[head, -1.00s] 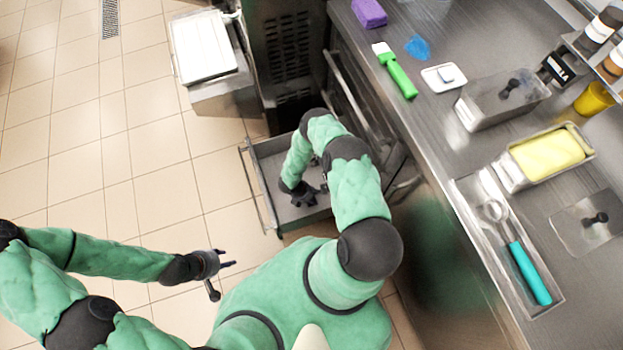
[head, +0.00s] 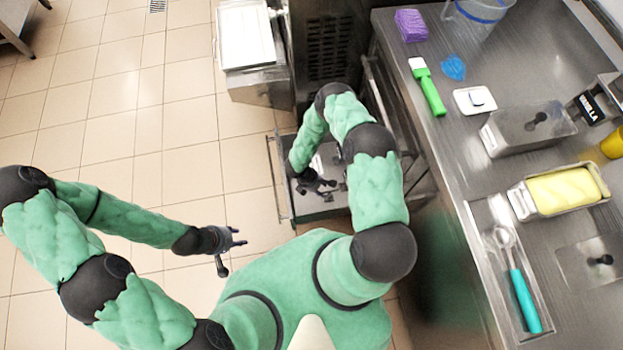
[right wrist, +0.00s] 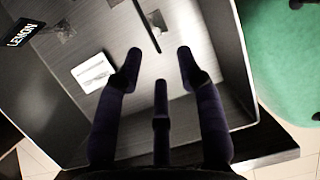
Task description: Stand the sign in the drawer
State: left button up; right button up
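The open drawer (head: 281,185) is a grey metal box pulled out below the counter; its grey floor also shows in the right wrist view (right wrist: 190,100). A black sign reading LEMON (right wrist: 20,32) is at the upper left of the right wrist view. A thin dark strip (right wrist: 148,25), perhaps a sign seen edge-on, is just beyond my fingertips; I cannot tell if anything touches it. My right gripper (head: 318,186) is over the drawer, its fingers apart and empty in the right wrist view (right wrist: 157,62). My left gripper (head: 236,248) is open and empty over the floor.
A small white square item (right wrist: 93,72) lies in the drawer. The counter (head: 460,165) on the right holds a black-labelled sign (head: 590,106), a yellow tub (head: 565,188), a green-handled tool (head: 430,93) and a purple block (head: 411,25). The tiled floor on the left is clear.

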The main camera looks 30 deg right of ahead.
jog(key=s+a+r+m+g+y, duration=0.2)
jog(key=s+a+r+m+y, duration=0.3)
jog(key=a, duration=0.4)
jog(key=s+a+r+m+t+y, duration=0.1)
jog(key=a+r+m+t, duration=0.1)
jog(key=r+m, duration=0.4)
jog(key=s+a+r+m+t+y, duration=0.1)
jog(key=s+a+r+m+t, duration=0.1)
jog(key=a+r+m, duration=0.2)
jog(key=shift+s+a+r+m+y, duration=0.35)
jog(key=shift+r+m, duration=1.15)
jog(key=shift+r, duration=1.2)
jog(key=shift+w+a, duration=0.1)
